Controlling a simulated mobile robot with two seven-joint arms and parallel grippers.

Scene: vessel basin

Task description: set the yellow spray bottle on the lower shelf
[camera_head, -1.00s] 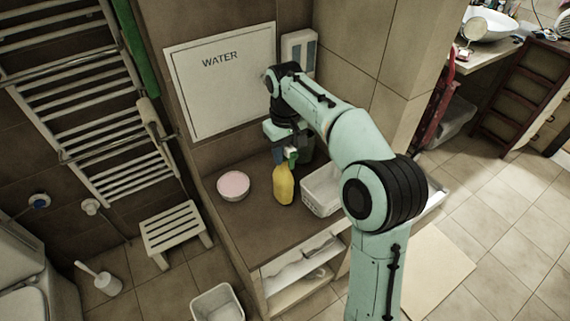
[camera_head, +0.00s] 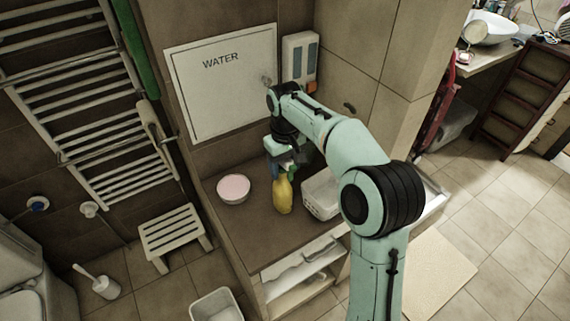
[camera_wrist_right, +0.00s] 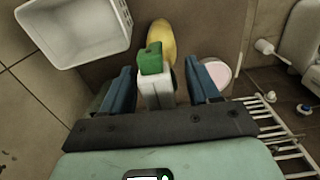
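The yellow spray bottle (camera_head: 283,196) stands upright on the brown counter (camera_head: 252,236), between a pink-topped bowl and a white basket. In the right wrist view its yellow body (camera_wrist_right: 162,40) lies beyond its white and green spray head (camera_wrist_right: 152,75). My right gripper (camera_head: 284,166) is over the bottle's top. In the right wrist view its blue fingers (camera_wrist_right: 160,78) are spread on both sides of the spray head, with a gap on each side. The lower shelf (camera_head: 299,296) is a pale board in the open unit below the counter. My left gripper is out of view.
The bowl (camera_head: 233,188) is left of the bottle, and the white basket (camera_head: 320,196) is close on its right. A white stool (camera_head: 171,228) and a white bin (camera_head: 216,305) stand on the floor. White items lie on the upper shelf (camera_head: 296,262).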

